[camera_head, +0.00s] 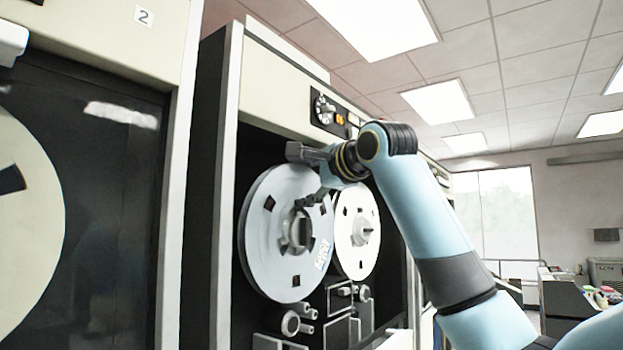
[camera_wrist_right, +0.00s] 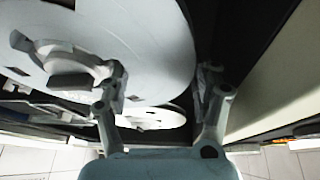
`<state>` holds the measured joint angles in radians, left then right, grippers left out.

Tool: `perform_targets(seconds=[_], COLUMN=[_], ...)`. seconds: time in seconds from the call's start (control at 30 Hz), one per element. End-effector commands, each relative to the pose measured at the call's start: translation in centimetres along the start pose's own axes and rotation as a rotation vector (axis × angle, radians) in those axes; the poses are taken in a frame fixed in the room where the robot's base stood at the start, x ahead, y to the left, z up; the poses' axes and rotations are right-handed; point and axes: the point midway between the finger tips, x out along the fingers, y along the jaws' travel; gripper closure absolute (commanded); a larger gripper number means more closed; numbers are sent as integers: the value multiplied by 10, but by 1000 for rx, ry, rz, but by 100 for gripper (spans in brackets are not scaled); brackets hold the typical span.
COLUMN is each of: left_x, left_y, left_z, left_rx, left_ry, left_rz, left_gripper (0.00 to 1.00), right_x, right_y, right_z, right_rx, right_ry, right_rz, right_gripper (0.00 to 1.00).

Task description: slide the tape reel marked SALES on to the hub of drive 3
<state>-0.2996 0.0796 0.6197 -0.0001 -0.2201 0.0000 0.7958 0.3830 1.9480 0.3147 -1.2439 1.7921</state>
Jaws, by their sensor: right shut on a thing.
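A large pale reel (camera_head: 268,258) stands upright at the left of the open bay of the middle tape drive (camera_head: 228,190). Blue lettering on its lower right face is too slanted to read surely. My right gripper (camera_head: 304,178) is shut on this reel near its upper right part; one finger lies by the rim, the other by the hub opening. In the right wrist view the reel (camera_wrist_right: 130,45) reaches between the two fingers (camera_wrist_right: 162,95). A hub (camera_head: 297,230) shows at the reel's centre; I cannot tell how far the reel sits on it. My left gripper is out of view.
A second white reel (camera_head: 345,248) is mounted close on the right. Knobs and tape guides (camera_head: 292,323) sit below. A drive marked 2 (camera_head: 144,16) stands at the left with its own reel (camera_head: 28,235). The middle drive's number is not visible.

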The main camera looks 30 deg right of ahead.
Motion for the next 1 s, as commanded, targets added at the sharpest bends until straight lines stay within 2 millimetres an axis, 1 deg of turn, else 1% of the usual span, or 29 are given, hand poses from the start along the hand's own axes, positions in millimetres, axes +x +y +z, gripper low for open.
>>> perform_targets(seconds=[0.03, 0.4, 0.43, 0.63, 0.8, 0.87, 0.9, 1.0], left_x=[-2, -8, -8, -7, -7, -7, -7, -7], left_y=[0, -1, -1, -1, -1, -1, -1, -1], left_z=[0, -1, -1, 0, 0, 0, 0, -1], left_rx=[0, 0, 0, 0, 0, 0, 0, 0], left_ry=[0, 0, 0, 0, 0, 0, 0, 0], left_rz=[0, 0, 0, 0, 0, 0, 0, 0], left_gripper=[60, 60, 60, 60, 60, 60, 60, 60], right_x=[1, 12, 12, 12, 12, 13, 13, 13], right_y=[-3, -4, -4, -3, -2, 0, 0, -1], right_z=[1, 6, 6, 6, 5, 5, 5, 5], right_rx=[0, 1, 0, 0, 0, 0, 0, 0], right_ry=[-1, -1, -1, -1, -1, 0, 0, 0], right_rz=[-5, -6, -7, -5, -4, 1, 1, 1], right_gripper=[92, 92, 33, 8, 8, 15, 17, 17])
